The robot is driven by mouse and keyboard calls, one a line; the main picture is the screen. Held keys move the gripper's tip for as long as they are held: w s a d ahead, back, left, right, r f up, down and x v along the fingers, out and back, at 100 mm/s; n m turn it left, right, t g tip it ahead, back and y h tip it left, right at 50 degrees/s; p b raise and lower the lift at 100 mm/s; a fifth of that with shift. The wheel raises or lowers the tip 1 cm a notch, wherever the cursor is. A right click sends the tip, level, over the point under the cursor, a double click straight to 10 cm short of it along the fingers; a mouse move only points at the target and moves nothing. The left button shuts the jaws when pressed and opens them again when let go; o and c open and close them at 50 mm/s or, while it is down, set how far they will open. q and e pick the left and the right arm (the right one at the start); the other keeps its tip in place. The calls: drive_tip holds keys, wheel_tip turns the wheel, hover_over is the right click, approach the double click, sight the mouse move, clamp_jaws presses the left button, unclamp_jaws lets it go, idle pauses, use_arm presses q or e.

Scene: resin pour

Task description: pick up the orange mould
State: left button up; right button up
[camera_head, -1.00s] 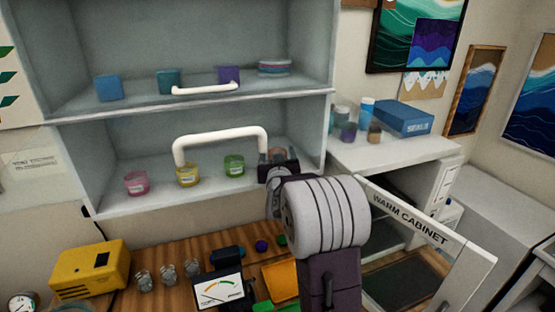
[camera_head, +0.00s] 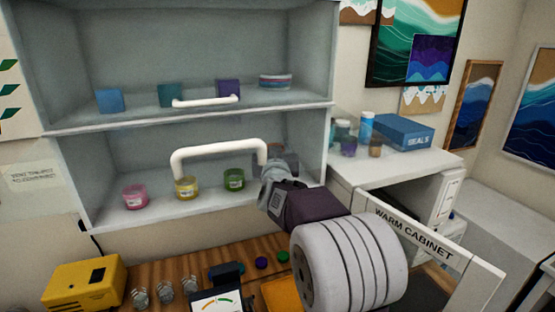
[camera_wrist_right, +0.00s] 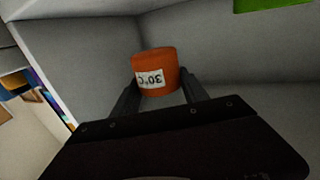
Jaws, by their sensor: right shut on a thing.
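The orange mould (camera_wrist_right: 155,62) is a small orange cup with a white label reading 30°C, upside down in the right wrist view. My right gripper (camera_wrist_right: 158,84) has one finger on each side of it and is shut on it. In the head view my right gripper (camera_head: 288,163) is at the right end of the lower shelf, with my wrist in front of it. The mould is mostly hidden there. I cannot tell whether it is clear of the shelf. My left gripper is not in view.
Pink (camera_head: 135,196), yellow (camera_head: 187,188) and green (camera_head: 234,179) jars stand to the left on the lower shelf (camera_head: 160,215). A white handle (camera_head: 215,150) juts out in front. The warm cabinet door (camera_head: 425,238) stands open at right.

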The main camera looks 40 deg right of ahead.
drive_tip(key=s+a, duration=0.4)
drive_tip(key=a, duration=0.4)
drive_tip(key=s+a+b, duration=0.1)
drive_tip(key=s+a, duration=0.3)
drive_tip(key=a, duration=0.3)
drive_tip(key=shift+s+a+f, duration=0.15)
drive_tip(key=shift+a+f, duration=0.05)
drive_tip(key=shift+a, duration=0.2)
